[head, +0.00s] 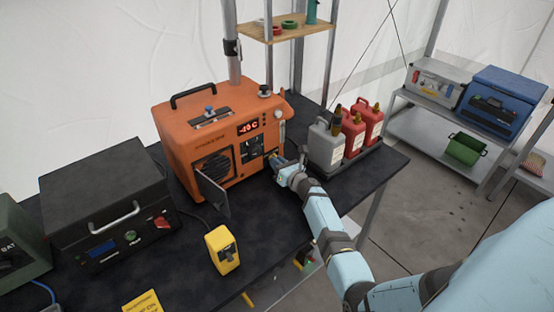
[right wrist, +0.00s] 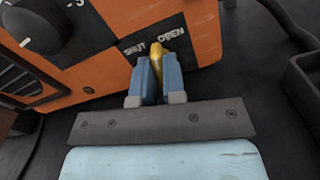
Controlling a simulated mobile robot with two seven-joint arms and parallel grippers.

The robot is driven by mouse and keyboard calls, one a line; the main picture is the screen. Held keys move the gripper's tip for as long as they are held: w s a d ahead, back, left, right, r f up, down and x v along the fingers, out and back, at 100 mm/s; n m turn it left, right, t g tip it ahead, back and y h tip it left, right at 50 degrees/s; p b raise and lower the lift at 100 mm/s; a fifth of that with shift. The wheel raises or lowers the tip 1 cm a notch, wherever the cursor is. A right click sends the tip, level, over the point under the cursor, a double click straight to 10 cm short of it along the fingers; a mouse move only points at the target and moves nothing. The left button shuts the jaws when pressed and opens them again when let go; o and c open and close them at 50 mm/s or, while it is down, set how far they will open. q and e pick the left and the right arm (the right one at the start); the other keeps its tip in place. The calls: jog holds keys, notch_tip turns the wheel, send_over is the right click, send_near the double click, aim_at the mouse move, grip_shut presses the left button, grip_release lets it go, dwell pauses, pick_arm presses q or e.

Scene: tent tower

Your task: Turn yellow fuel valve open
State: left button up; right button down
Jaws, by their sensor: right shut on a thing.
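The orange heater unit (head: 215,140) stands on the black table, its display lit. The yellow fuel valve (right wrist: 155,53) is low on its front, with the printed words SHUT on its left and OPEN on its right in the right wrist view. The handle shows between the two words. My right gripper (right wrist: 156,80) is shut on the valve handle, a blue finger on each side of it. In the head view my right gripper (head: 281,163) reaches the heater's lower right front, and the valve is mostly hidden there. My left gripper is not in view.
A small grey door (head: 213,194) stands open on the heater's front. A yellow device (head: 222,250) and a black case (head: 108,205) are on the table. Grey and red canisters (head: 326,144) stand in a tray right of my gripper. Shelving (head: 440,135) is at the right.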

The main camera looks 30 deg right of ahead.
jog(key=m+p, duration=0.2)
jog(key=m, duration=0.2)
jog(key=shift+m, duration=0.4)
jog(key=shift+m+p, duration=0.55)
jog(key=shift+m, duration=0.05)
jog(key=shift+f, duration=0.1)
jog(key=shift+m, duration=0.3)
jog(key=c, duration=1.2)
grip_release()
jog(key=s, duration=0.9)
jog(key=s+d, duration=0.1)
jog(key=s, duration=0.3)
jog(key=shift+s, duration=0.4)
